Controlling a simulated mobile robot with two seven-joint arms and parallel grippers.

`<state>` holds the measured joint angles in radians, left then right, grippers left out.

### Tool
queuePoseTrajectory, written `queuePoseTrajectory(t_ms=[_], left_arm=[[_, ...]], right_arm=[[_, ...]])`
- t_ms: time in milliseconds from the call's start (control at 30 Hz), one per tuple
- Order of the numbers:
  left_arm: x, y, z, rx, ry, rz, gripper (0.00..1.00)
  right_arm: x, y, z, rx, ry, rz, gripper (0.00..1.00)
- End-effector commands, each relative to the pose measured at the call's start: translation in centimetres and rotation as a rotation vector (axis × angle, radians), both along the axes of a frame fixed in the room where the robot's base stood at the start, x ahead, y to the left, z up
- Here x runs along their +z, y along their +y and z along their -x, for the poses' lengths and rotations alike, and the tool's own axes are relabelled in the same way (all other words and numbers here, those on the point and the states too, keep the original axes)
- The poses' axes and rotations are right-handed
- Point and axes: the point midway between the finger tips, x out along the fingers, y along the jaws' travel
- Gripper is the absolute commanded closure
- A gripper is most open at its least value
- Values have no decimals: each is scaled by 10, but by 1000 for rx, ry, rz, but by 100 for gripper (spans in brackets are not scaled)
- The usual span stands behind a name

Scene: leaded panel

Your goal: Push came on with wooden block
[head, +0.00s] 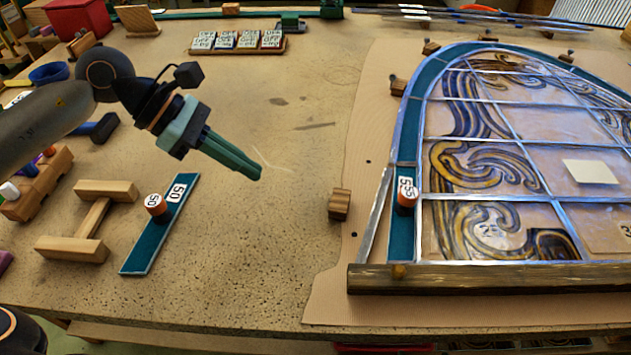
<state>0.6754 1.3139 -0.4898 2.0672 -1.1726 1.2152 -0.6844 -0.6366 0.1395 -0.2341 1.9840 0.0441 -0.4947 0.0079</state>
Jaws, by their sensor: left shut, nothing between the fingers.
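The leaded panel (530,125) lies on a brown board at the right, with silver came between its glass pieces. A loose-looking silver came strip (374,215) runs along the left of the lower blue border glass (401,232); whether it is seated on the glass edge I cannot tell. A small wooden block (339,204) sits left of that strip, apart from it. My left gripper (250,172) is shut and empty, above the bench, up and left of the small block. My right gripper is not in view.
A wooden bar (480,279) borders the panel's front. A tray of labelled tiles (238,42) stands behind. The middle bench is clear.

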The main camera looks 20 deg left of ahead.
Motion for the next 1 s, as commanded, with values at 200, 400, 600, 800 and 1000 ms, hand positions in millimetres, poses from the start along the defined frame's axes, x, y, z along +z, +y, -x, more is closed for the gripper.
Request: queuePoseTrajectory(t_ms=[200,400,600,800,1000], left_arm=[[-31,-33,-8,-6,2,6,100],[-61,-62,-16,-6,2,4,100],[-58,-86,-24,-4,-2,3,100],[-59,-96,-27,-1,0,1,100],[-60,-97,-28,-1,-1,1,100]], right_arm=[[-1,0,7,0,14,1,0],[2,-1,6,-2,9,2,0],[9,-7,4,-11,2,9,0],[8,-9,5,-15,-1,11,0],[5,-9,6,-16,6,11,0]])
